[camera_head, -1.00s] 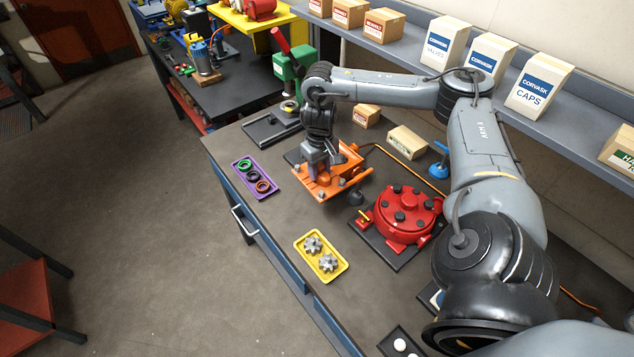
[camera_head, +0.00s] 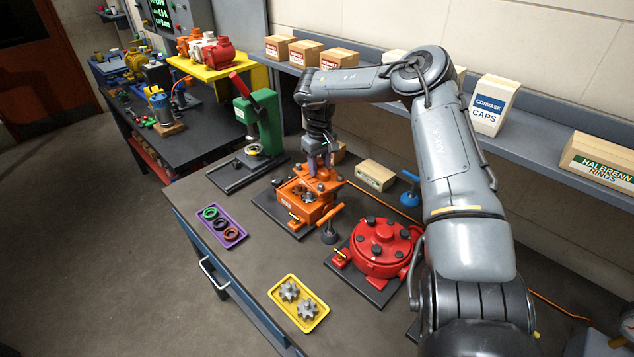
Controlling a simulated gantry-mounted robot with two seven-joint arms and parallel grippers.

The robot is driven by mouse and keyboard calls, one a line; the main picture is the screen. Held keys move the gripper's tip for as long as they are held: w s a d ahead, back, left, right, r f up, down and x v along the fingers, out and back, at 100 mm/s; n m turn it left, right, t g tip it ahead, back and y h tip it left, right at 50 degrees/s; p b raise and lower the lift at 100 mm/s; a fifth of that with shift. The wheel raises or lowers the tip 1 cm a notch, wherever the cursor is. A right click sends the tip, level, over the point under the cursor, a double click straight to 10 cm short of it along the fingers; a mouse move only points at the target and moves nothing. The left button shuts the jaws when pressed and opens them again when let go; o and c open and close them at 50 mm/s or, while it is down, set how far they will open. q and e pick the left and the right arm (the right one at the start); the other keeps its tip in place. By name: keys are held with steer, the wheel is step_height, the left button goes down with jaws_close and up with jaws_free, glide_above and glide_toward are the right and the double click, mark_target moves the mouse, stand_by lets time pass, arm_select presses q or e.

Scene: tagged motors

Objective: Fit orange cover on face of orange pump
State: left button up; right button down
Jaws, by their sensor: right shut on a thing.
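The orange pump (camera_head: 297,212) sits on a dark base plate on the bench, its top face partly open with grey parts showing inside. The orange cover (camera_head: 321,184), a plate with dark bolts, is over the right rear part of the pump. My right gripper (camera_head: 318,164) is above the pump, pointing down, shut on the orange cover. The fingertips are small here, and I cannot tell whether the cover touches the pump. My left gripper is not in view.
A purple tray of rings (camera_head: 222,228) and a yellow tray of gears (camera_head: 298,303) lie in front. A green press (camera_head: 259,125) stands behind left. A shelf with boxes (camera_head: 489,104) runs behind.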

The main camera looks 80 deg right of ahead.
mark_target(304, 170)
steer(key=w, duration=0.1)
steer(key=w+d+r+b, duration=0.1)
steer(key=w+n, duration=0.1)
steer(key=shift+d+r+b, duration=0.3)
steer(key=shift+d+r, duration=0.05)
steer(key=shift+w+a+n+b, duration=0.25)
steer(key=shift+w+n+b, duration=0.15)
steer(key=shift+w, duration=0.55)
steer(key=shift+w+f, duration=0.15)
steer(key=shift+w, duration=0.05)
steer(key=shift+f+b, duration=1.8)
steer(key=shift+f, duration=0.35)
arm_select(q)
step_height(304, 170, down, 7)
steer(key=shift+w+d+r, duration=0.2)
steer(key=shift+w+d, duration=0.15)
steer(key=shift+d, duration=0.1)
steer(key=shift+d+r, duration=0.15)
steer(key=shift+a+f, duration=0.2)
arm_select(e)
steer(key=shift+f, duration=0.25)
arm_select(q)
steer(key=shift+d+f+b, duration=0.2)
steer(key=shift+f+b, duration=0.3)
steer(key=shift+b, duration=0.15)
arm_select(e)
steer(key=shift+f, duration=0.8)
